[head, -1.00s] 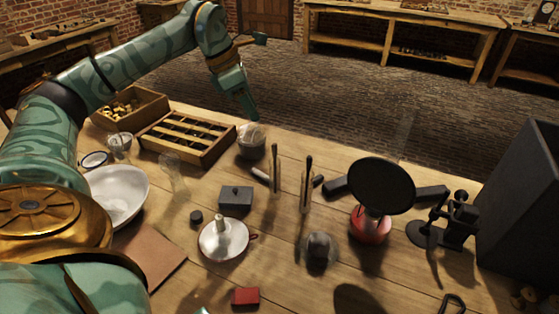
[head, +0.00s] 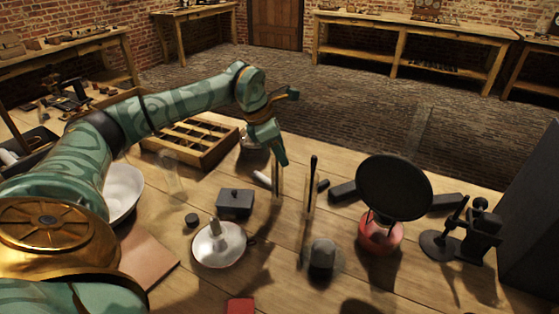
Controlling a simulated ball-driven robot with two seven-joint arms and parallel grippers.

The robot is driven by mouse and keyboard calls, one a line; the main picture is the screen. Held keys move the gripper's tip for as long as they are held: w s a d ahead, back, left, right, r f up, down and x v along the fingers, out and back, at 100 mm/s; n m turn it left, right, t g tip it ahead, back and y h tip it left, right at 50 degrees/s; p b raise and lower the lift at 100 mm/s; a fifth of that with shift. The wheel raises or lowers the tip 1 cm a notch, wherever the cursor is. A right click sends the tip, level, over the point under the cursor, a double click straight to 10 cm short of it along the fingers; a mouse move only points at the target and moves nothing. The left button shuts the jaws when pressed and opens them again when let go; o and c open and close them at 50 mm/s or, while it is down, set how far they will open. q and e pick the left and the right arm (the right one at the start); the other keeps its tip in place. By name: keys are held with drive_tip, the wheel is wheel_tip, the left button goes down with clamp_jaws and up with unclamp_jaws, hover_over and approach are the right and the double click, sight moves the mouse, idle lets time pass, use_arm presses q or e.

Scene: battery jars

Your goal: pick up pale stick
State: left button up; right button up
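A short pale stick (head: 262,179) lies on the wooden table, just left of a thin upright pale strip (head: 278,184). A second upright strip (head: 311,191) with a dark rod stands to its right. My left gripper (head: 282,160) points down close above the pale stick and the first strip, near the strip's top. I cannot tell whether it touches the strip. Its finger gap is not clear from this angle. My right gripper is not in view.
A lidded grey box (head: 234,203), a white dish (head: 219,250) and a dark round disc on a red base (head: 381,236) stand nearby. A compartmented wooden tray (head: 203,155) is behind left. A glass jar (head: 251,139) is partly hidden behind my gripper.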

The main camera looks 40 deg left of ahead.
use_arm(q)
drive_tip(key=shift+c, duration=0.9)
drive_tip(key=shift+f, duration=0.1)
clamp_jaws()
